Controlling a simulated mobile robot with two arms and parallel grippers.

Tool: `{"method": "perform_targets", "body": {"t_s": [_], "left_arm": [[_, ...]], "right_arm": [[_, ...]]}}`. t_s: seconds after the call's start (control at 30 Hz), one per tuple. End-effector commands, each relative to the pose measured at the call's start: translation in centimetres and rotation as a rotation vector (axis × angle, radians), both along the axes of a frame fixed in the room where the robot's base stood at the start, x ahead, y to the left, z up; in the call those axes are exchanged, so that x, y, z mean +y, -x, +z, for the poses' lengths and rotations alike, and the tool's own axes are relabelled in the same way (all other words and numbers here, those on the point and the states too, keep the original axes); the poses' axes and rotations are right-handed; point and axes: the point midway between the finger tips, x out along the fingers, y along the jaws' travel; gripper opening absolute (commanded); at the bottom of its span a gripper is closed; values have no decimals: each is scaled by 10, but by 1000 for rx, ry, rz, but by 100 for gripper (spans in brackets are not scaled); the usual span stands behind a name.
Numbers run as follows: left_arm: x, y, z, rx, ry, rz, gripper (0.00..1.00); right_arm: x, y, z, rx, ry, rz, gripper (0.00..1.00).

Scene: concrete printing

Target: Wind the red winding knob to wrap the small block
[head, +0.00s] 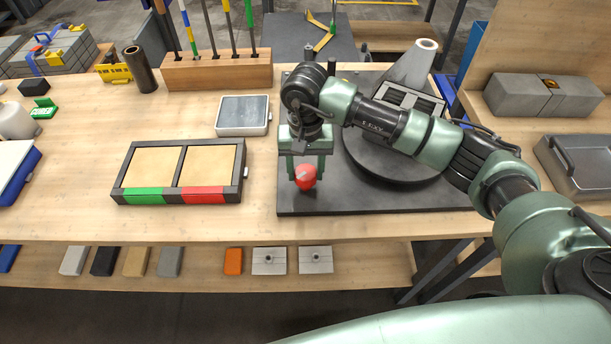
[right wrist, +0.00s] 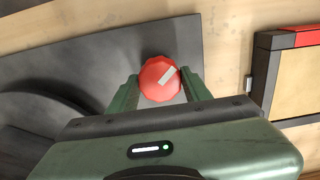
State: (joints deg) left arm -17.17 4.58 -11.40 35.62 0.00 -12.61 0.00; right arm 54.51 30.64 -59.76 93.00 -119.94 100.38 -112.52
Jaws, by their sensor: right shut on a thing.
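The red winding knob (head: 306,177) stands near the front left corner of a dark base plate (head: 400,201) on the wooden bench. My right gripper (head: 307,172) points down over it and is shut on it. In the right wrist view the knob (right wrist: 160,80) sits between the two green fingers (right wrist: 160,90), with a pale mark on its top. A round dark turntable (head: 390,170) is on the plate, partly hidden by my right arm. A dark slatted item (head: 412,100) shows behind my arm; I cannot tell whether it is the small block. My left gripper is not in view.
A two-part tray (head: 181,143) with green and red labels lies left of the plate. A grey-topped box (head: 243,115) and a wooden rack (head: 217,72) with rods stand behind. A grey cone (head: 411,65) stands at the back. Bare bench lies in front of the tray.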

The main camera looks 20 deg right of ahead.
Motion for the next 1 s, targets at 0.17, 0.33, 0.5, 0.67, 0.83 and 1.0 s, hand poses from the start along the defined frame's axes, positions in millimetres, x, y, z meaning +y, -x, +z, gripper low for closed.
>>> {"method": "perform_targets", "body": {"t_s": [0.17,0.33,0.5,0.67,0.83,1.0], "left_arm": [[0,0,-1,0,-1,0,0],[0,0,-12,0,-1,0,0],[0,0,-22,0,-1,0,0],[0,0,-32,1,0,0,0],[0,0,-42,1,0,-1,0],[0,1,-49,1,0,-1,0]], "right_arm": [[0,0,-1,0,0,4,8],[0,0,-3,-2,2,61,8],[0,-1,-3,-2,1,138,8],[0,0,-3,-2,1,211,8],[0,0,-3,-2,1,289,8],[0,0,-2,-1,1,352,8]]}}
